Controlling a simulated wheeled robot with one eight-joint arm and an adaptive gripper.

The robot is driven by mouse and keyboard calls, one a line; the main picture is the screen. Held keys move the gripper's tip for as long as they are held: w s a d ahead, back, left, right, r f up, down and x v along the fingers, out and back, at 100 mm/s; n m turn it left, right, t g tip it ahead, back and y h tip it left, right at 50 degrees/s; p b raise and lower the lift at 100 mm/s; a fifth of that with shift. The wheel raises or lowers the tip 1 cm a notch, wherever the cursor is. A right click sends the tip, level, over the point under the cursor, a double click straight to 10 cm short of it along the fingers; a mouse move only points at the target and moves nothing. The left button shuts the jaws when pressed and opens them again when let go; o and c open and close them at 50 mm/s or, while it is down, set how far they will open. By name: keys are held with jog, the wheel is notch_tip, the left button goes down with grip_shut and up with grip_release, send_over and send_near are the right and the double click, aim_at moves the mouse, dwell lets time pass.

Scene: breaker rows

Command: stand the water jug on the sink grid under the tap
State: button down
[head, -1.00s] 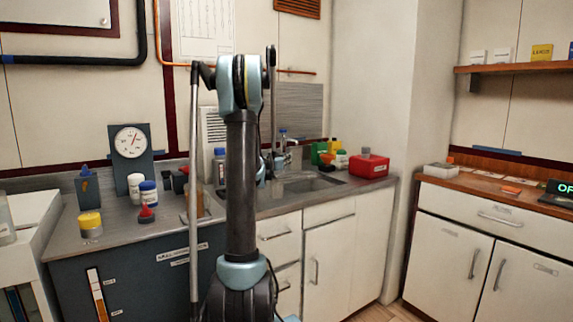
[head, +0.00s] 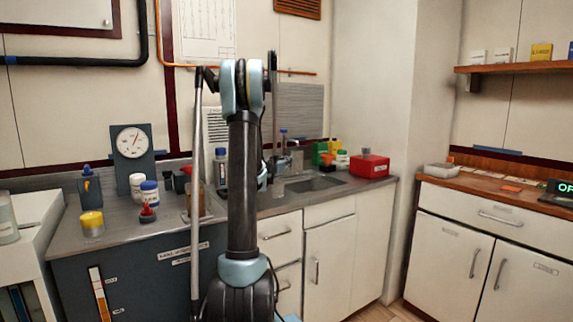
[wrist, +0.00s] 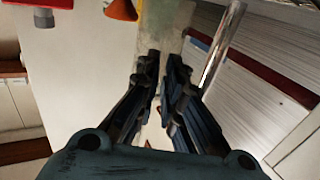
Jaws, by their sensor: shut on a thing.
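In the wrist view my gripper (wrist: 166,65) is shut on a pale, translucent, greenish thing, which I take to be the water jug (wrist: 165,25). Its far part runs out of the top of the picture. In the head view my arm hides most of the gripper; a small clear shape beside the arm may be part of the jug. The sink (head: 318,184) is a steel basin in the counter, right of my arm. A chrome pipe, possibly the tap (wrist: 222,45), stands right of the jug in the wrist view. I cannot make out the sink grid.
A red container (head: 369,165) and several coloured bottles stand behind and right of the sink. A blue-capped bottle (head: 221,168) stands left of my arm. A dial scale (head: 132,145), white jars and a yellow-lidded jar (head: 92,224) are further left on the counter.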

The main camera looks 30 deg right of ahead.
jog(key=c, duration=1.7)
grip_release()
jog(key=shift+s+f, duration=0.25)
jog(key=shift+s, duration=0.1)
jog(key=shift+w+r, duration=0.15)
jog(key=shift+w+a, duration=0.1)
jog(key=shift+w, duration=0.1)
jog(key=v, duration=1.1)
jog(key=shift+s+a+r, duration=0.3)
